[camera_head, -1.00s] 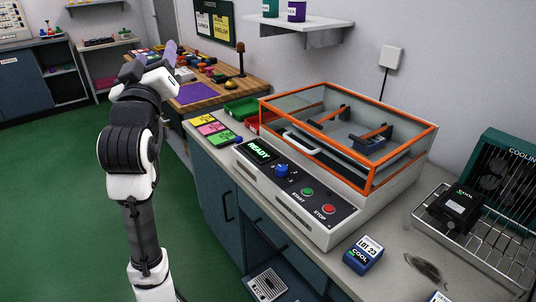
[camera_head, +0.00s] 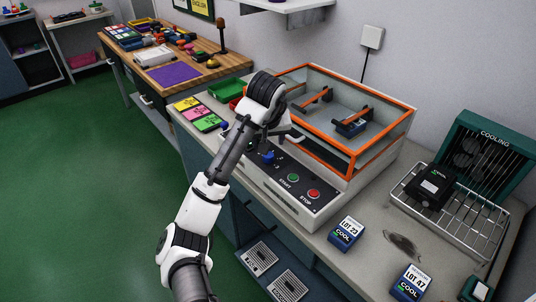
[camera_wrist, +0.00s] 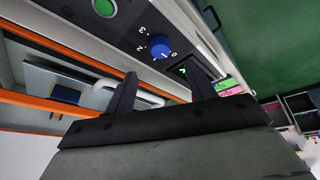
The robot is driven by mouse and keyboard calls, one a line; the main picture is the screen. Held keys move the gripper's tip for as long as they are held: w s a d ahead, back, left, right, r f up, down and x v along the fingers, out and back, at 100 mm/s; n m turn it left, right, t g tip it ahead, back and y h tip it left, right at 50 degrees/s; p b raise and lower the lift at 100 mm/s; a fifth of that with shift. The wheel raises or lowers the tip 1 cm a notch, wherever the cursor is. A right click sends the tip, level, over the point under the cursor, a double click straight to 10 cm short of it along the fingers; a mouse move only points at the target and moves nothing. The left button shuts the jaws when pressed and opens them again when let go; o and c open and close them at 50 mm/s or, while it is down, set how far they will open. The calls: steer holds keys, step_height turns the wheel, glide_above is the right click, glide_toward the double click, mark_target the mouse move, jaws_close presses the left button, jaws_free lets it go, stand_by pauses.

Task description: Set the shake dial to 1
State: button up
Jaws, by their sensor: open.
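The blue shake dial (camera_head: 268,157) sits on the dark control panel of the shaker (camera_head: 345,185), left of the green START button (camera_head: 293,178). In the wrist view the dial (camera_wrist: 160,48) shows near the top centre, with the numbers 0, 2 and 3 around it. I cannot tell for sure where its pointer stands. My gripper (camera_wrist: 161,85) is open and empty, its two fingers apart, with the dial seen beyond the gap and not touched. In the head view my arm reaches over the panel's left end and covers most of the display.
The red STOP button (camera_head: 314,194) is right of START. The shaker's orange-framed clear lid (camera_head: 344,163) is closed behind the panel. Blue LOT boxes (camera_head: 345,234) stand on the counter to the right. A cooling rack (camera_head: 458,220) is farther right. Coloured cards (camera_head: 198,113) lie left.

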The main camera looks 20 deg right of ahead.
mark_target(268, 156)
steer(key=b+x, duration=0.1)
steer(key=x, duration=0.8)
steer(key=c, duration=1)
steer(key=shift+o, duration=0.2)
steer(key=shift+r, duration=0.1)
steer(key=shift+a+m, duration=0.1)
steer(key=shift+m, duration=0.3)
steer(key=m+h+p, duration=0.1)
steer(key=m, duration=0.1)
steer(key=m+g+p, duration=0.1)
steer(key=m, duration=0.1)
steer(key=shift+w+a+m+h+p, duration=0.15)
steer(key=shift+m+h+p, duration=0.2)
steer(key=shift+m+h, duration=0.05)
steer(key=m+g, duration=0.1)
steer(key=m, duration=0.2)
steer(key=m+g+h+p, duration=0.1)
steer(key=m, duration=0.2)
steer(key=shift+w+g, duration=0.25)
steer(key=shift+g, duration=0.05)
